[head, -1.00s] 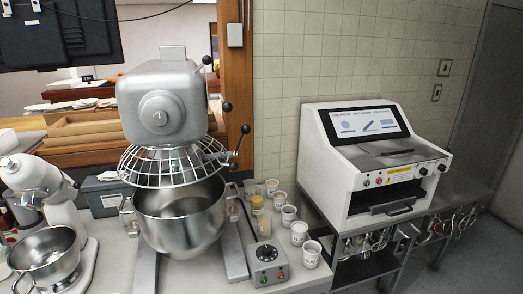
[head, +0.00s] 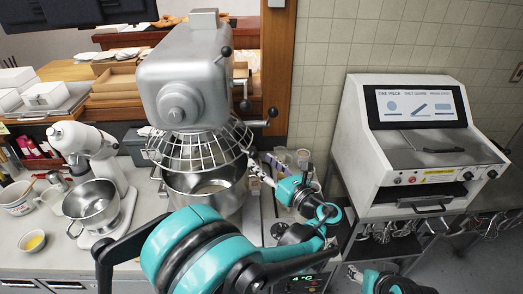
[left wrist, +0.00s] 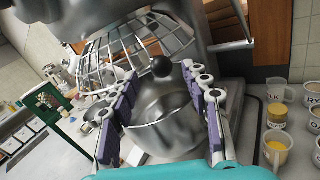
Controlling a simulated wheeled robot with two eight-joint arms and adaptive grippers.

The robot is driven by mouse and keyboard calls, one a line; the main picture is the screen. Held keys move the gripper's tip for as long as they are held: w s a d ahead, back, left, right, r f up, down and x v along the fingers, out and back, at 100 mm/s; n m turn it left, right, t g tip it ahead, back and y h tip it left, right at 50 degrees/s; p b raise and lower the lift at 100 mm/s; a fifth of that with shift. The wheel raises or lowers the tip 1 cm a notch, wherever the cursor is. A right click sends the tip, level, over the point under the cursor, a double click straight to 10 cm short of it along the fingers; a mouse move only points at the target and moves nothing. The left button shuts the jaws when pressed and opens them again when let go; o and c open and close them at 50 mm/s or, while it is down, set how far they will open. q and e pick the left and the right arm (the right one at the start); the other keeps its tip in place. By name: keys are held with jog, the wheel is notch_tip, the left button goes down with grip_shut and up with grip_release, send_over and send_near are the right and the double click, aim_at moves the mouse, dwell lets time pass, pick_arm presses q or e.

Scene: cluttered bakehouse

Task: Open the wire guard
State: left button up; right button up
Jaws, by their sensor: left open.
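The wire guard (head: 200,148) is a metal cage under the head of the large grey mixer (head: 185,80). It sits down over the front of the steel bowl (head: 205,190). In the left wrist view the guard (left wrist: 140,45) fills the upper middle, above the bowl (left wrist: 165,130). My left gripper (head: 258,168) is at the guard's right side, partly hidden behind its teal wrist. In the left wrist view my left gripper (left wrist: 160,78) is open, with a black ball knob (left wrist: 162,67) between its fingertips. I cannot tell whether they touch it. My right gripper is not in view.
A small white mixer (head: 90,160) stands on the left of the counter. Cups (head: 302,158) stand close to the right of my left gripper. A white machine (head: 410,140) is further right. More black-knobbed levers (head: 272,112) stick out from the large mixer's side.

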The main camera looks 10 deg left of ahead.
aim_at(257, 157)
pick_arm(q)
jog(key=x, duration=0.4)
jog(key=shift+w, duration=0.2)
jog(key=shift+w+a, duration=0.3)
jog(key=shift+a, duration=0.2)
grip_shut()
